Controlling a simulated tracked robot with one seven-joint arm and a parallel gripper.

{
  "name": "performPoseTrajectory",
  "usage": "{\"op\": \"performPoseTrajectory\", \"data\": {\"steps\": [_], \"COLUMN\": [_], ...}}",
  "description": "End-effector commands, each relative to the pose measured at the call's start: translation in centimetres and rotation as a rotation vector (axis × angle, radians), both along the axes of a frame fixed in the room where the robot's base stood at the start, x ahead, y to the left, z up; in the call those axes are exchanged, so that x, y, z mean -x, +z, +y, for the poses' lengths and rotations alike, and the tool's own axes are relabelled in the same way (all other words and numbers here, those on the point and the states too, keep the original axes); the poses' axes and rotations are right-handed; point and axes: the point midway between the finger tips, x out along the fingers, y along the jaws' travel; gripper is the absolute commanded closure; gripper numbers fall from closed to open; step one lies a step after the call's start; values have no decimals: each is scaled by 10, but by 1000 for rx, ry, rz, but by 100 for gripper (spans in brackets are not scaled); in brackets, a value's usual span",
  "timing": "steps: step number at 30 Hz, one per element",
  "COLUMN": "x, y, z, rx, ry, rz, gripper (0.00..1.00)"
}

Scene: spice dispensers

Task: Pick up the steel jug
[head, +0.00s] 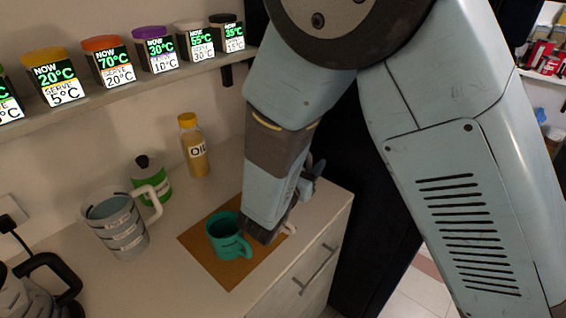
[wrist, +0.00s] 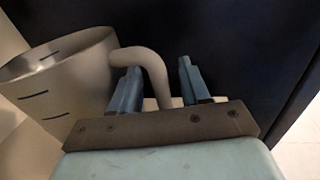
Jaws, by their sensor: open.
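In the wrist view a grey, metal-looking jug (wrist: 62,85) with short dark marks stands at the left, its mouth facing up. Its pale curved handle (wrist: 152,62) reaches right and comes down between the two blue fingers of my gripper (wrist: 159,66). My gripper is open, with a gap between the handle and the right finger. I cannot tell whether the left finger touches the handle. In the head view my forearm hides most of the gripper and this jug; a small pale piece (head: 290,229) shows beside the arm's end.
A teal mug (head: 224,240) stands on a brown mat (head: 228,274) close beside my arm's end. A larger grey marked jug (head: 115,228), a green container (head: 152,184) and an oil bottle (head: 193,150) stand further left. Several lidded dispensers line the shelf (head: 150,83) above. The counter front is clear.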

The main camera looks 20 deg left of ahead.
Motion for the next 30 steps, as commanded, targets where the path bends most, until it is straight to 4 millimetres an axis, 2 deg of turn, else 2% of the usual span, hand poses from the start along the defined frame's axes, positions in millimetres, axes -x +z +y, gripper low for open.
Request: {"op": "performPoseTrajectory", "data": {"steps": [2,16,30], "x": [0,0,0], "y": [0,0,0], "z": [0,0,0], "rx": [0,0,0], "ry": [0,-1,-1], "rz": [0,0,0], "gripper": [54,99,100]}}
